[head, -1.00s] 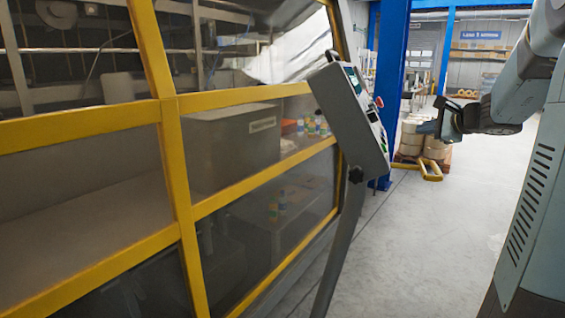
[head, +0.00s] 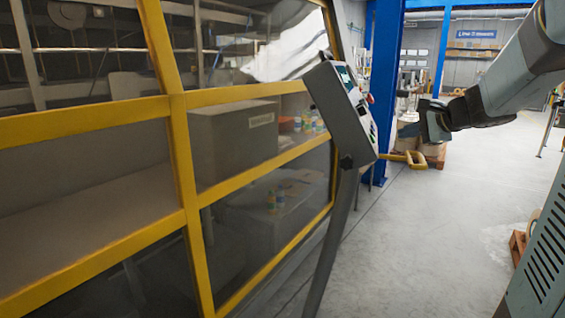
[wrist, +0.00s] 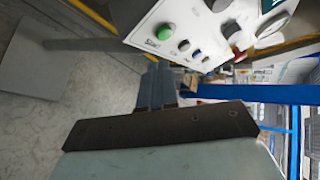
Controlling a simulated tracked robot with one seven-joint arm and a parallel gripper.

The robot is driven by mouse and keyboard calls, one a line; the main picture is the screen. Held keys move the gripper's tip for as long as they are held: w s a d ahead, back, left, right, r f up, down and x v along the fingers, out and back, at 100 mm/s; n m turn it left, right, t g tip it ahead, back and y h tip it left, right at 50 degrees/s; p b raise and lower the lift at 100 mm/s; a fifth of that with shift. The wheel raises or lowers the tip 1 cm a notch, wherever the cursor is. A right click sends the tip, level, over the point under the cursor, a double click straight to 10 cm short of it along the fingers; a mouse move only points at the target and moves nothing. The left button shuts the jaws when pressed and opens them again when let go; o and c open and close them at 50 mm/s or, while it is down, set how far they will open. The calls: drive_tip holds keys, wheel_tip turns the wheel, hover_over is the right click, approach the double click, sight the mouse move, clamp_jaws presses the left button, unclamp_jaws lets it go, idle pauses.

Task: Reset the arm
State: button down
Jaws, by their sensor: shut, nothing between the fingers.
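My gripper (head: 408,130) is at the end of my arm, right of the grey control panel (head: 338,112) in the head view. Its fingers point left, towards the panel. In the wrist view my gripper (wrist: 158,70) is shut and empty, its fingers just below the panel's white face (wrist: 205,30) in the picture. A green button (wrist: 165,32) sits near the fingertips, with smaller buttons and a red knob (wrist: 239,56) further right. I see a gap in the picture between fingers and buttons; the distance in depth is hard to tell.
A yellow-framed machine enclosure (head: 178,150) with clear panes fills the left. The control panel stands on a slanted grey post (head: 335,235). A blue column (head: 385,80) rises behind the panel. Grey floor (head: 430,240) is open to the right, with a pallet (head: 518,247) at the right side.

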drive_tip(key=s+a+f+n+g+h, duration=0.1)
drive_tip(key=s+a+f+n+g, duration=0.25)
drive_tip(key=s+a+n, duration=0.7)
drive_tip(key=s+f+n+g+h, duration=0.1)
drive_tip(key=s+f+n+h, duration=0.1)
drive_tip(key=s, duration=0.7)
drive_tip(key=s+f+n+h, duration=0.2)
drive_tip(key=s, duration=0.7)
drive_tip(key=shift+s+d+n+g+h, duration=0.3)
drive_tip(key=shift+d+n+g+h, duration=0.05)
drive_tip(key=shift+d+h, duration=0.1)
drive_tip(key=shift+d, duration=0.1)
